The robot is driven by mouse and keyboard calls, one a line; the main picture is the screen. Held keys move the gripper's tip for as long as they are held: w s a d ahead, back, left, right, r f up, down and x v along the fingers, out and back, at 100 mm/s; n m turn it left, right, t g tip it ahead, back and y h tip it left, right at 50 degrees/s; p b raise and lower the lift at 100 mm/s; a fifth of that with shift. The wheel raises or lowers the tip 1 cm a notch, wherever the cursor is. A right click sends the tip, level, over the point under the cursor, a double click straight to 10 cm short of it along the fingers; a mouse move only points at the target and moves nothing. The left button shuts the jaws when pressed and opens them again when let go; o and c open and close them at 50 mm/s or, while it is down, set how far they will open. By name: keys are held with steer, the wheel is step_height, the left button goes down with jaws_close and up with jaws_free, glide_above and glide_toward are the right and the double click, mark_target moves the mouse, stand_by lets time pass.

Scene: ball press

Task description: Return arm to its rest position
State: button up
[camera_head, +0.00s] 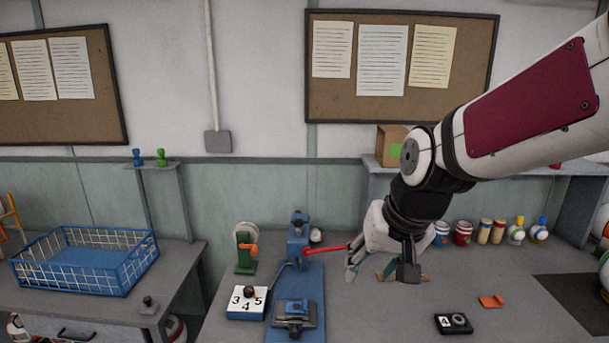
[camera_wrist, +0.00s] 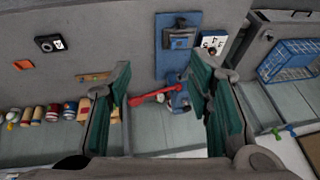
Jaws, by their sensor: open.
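My arm reaches in from the right in the head view. My gripper (camera_head: 380,272) hangs over the workbench, to the right of the blue press (camera_head: 298,240) and close to the tip of its red lever (camera_head: 328,250). In the wrist view my gripper (camera_wrist: 160,110) shows its two green-padded fingers spread wide apart. Nothing is held between them. The red lever (camera_wrist: 152,97) and part of the press (camera_wrist: 180,40) show in the gap between the fingers. I cannot tell from these views whether a finger touches the lever.
A numbered dial box (camera_head: 246,302) and a green device (camera_head: 245,250) stand left of the press. A black box (camera_head: 453,323) and an orange piece (camera_head: 492,300) lie at the front right. Cans (camera_head: 463,233) and bottles line the back. A blue wire basket (camera_head: 85,262) sits on the left table.

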steer(key=s+d+r, duration=0.2)
steer(key=s+d, duration=0.2)
steer(key=s, duration=0.4)
steer(key=s+d+r+t+h, duration=0.1)
steer(key=s+d+r, duration=0.2)
steer(key=s, duration=0.6)
steer(key=shift+s+d+n+h, duration=0.25)
steer(key=shift+d+n+h, duration=0.05)
steer(key=shift+d, duration=0.05)
steer(key=shift+r, duration=0.15)
stand_by(0.6)
